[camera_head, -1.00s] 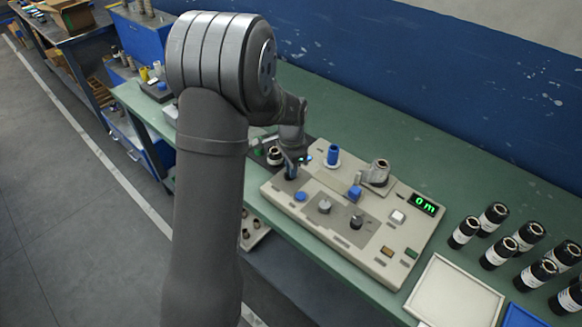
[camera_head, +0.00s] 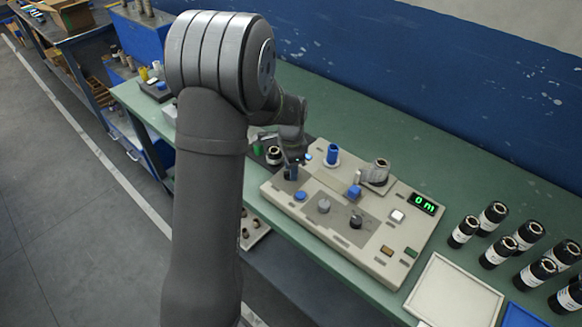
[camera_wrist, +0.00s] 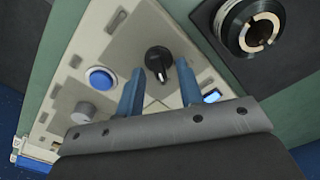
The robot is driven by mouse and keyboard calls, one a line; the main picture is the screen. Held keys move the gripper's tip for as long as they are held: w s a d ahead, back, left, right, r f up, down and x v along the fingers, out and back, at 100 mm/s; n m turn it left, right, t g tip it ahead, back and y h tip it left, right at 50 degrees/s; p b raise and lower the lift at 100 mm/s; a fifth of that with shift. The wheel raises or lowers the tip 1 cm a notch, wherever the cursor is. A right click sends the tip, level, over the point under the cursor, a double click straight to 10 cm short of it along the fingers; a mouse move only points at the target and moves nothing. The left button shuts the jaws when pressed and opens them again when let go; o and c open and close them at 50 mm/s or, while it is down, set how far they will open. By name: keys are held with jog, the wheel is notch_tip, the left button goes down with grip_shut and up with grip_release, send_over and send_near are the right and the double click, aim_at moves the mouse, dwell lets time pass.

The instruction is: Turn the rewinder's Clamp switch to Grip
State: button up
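The rewinder (camera_head: 345,240) is a beige panel unit on the green bench. In the wrist view, a black knob with a white pointer mark (camera_wrist: 158,61) sits on its panel, near a round blue button (camera_wrist: 102,78) and a grey knob (camera_wrist: 82,108). No label is readable, so I cannot confirm that this knob is the Clamp switch. My gripper (camera_wrist: 161,68) is open, its two blue fingers on either side of the black knob in the picture. I cannot tell whether they touch it. In the head view my gripper (camera_head: 291,171) is over the panel's left end and hides this knob.
The panel also carries another black knob (camera_head: 356,221), a blue cylinder (camera_head: 332,155) and a green "0 m" display (camera_head: 424,204). A dark roll with a pale core (camera_wrist: 262,31) stands close to my gripper. Several black rolls (camera_head: 497,254) and an empty tray (camera_head: 452,296) are at right.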

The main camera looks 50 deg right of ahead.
notch_tip(320, 180, up, 18)
jog(key=shift+f, duration=0.25)
dwell(0.4)
dwell(0.5)
notch_tip(320, 180, down, 18)
jog(key=shift+r, duration=0.25)
dwell(0.3)
